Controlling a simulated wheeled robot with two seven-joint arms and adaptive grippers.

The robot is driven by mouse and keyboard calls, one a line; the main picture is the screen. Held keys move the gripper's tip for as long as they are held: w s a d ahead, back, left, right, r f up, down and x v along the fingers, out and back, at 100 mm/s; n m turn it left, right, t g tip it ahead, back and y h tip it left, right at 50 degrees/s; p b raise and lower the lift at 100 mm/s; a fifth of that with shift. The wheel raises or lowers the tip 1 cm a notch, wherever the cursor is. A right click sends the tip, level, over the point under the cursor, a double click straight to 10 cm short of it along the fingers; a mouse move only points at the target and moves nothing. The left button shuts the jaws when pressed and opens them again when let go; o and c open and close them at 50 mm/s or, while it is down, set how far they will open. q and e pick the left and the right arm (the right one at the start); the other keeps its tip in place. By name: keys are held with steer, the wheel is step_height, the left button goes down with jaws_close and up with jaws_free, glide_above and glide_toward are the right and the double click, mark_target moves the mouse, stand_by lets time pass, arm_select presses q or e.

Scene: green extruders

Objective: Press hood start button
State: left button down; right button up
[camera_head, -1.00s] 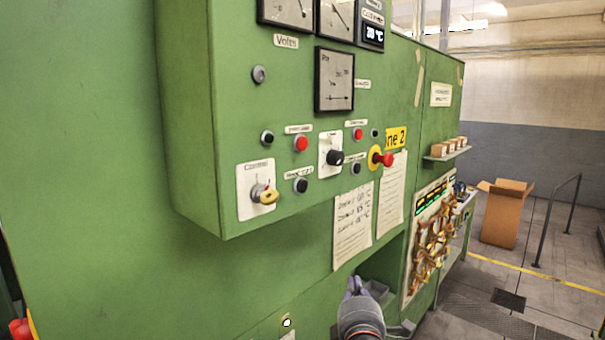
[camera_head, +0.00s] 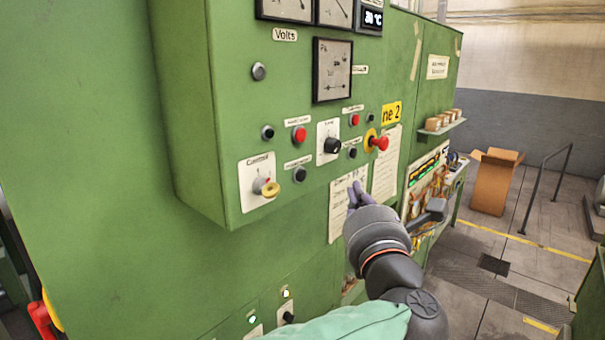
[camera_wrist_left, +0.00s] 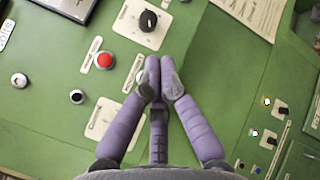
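The green control box carries a black button with a label (camera_head: 300,174) and another black button (camera_head: 352,153), with a red button (camera_head: 299,134) and a second red button (camera_head: 354,119) above them. The labels are too small to read, so I cannot tell which is the hood start button. My left gripper (camera_head: 357,193) is just below the box, in front of a paper sheet. In the left wrist view its purple fingers (camera_wrist_left: 161,72) are together and empty, pointing toward the panel. A red button (camera_wrist_left: 103,61) is left of them. My right gripper is not in view.
Paper sheets (camera_head: 386,165) hang below. A cardboard box (camera_head: 494,182) stands on the floor at right.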

mark_target(301, 176)
arm_select(q)
steer(key=w+a, duration=0.5)
steer(key=a, duration=0.2)
stand_by(0.6)
steer(key=shift+w+a, duration=0.1)
stand_by(1.3)
steer(key=shift+w+a, duration=0.25)
steer(key=shift+a, duration=0.1)
